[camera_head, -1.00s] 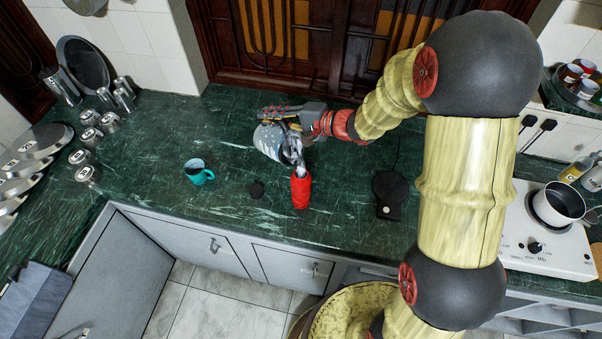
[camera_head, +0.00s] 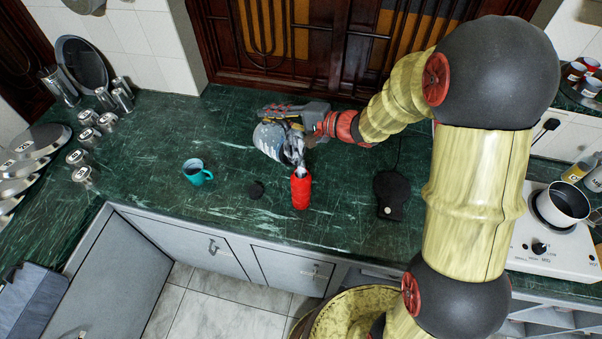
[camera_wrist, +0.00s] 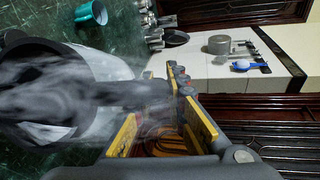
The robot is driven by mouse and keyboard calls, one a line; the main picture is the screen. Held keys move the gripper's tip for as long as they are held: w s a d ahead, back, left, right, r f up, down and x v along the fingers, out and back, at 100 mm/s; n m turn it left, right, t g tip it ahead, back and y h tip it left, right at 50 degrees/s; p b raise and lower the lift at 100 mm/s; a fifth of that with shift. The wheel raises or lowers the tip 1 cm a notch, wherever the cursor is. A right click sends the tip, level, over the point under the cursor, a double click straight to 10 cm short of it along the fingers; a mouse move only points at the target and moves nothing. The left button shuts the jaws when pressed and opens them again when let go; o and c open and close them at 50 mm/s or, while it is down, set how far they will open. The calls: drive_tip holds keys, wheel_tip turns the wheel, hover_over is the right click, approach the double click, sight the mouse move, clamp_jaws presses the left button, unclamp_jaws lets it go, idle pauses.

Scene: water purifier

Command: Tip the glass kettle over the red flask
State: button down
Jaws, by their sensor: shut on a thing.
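The glass kettle (camera_head: 268,140) is held by my gripper (camera_head: 290,122) above the counter and is tilted, its lower end toward the red flask. In the wrist view the kettle (camera_wrist: 100,66) fills the left side, and its dark handle runs between the yellow-edged fingers of my gripper (camera_wrist: 165,115). The red flask (camera_head: 300,190) stands upright on the counter, just below the kettle's lower end. A pale, blurry stream shows between the kettle and the flask's top. I cannot tell whether it enters the opening.
Metal canisters (camera_head: 82,160) line the left, and a stove with a pot (camera_head: 562,203) is at far right.

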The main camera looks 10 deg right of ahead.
drive_tip(key=shift+s+d+r+n+t+y+b, duration=0.15)
drive_tip(key=shift+s+d+r+t+y+b, duration=0.2)
drive_tip(key=shift+b, duration=1.05)
drive_tip(key=shift+s+d+r+n+t+y+b, duration=0.1)
drive_tip(key=shift+s+d+r+t+y+b, duration=0.15)
drive_tip(key=shift+s+b, duration=0.75)
drive_tip(key=shift+s+d+r+n+t+y+b, duration=0.1)
drive_tip(key=shift+d+r+n+t+y+b, duration=0.2)
drive_tip(key=shift+b, duration=1.5)
